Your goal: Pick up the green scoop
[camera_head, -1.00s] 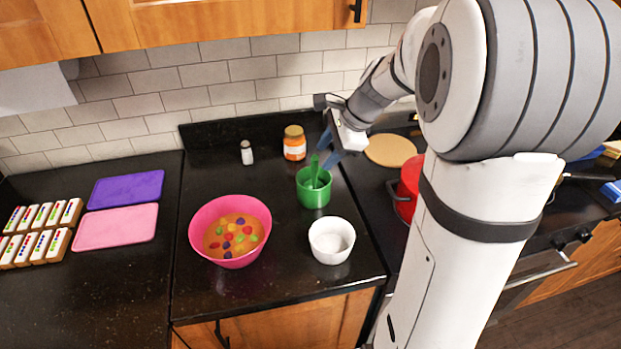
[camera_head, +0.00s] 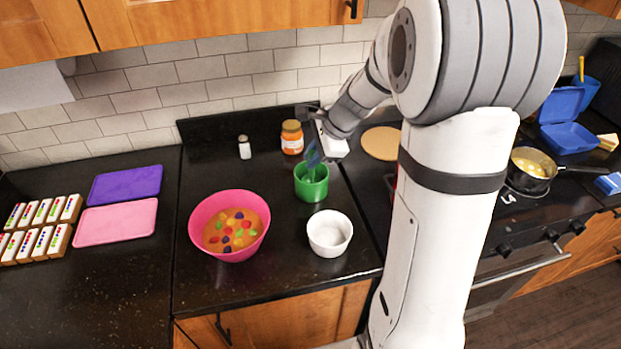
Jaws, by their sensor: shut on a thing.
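The green scoop (camera_head: 310,174) stands in a green cup (camera_head: 312,191) on the dark counter. Its handle is mostly hidden by the blue fingers of my gripper (camera_head: 313,156). My gripper comes down from the upper right over the cup's mouth and is shut on the scoop's handle. The scoop's lower part appears to be still inside the cup, and its bowl cannot be made out.
A white bowl (camera_head: 329,238) stands in front of the cup, and a pink bowl of colourful pieces (camera_head: 207,238) to the left. An orange-lidded jar (camera_head: 292,138) and a small shaker (camera_head: 244,148) stand behind. A round board (camera_head: 382,143) lies right.

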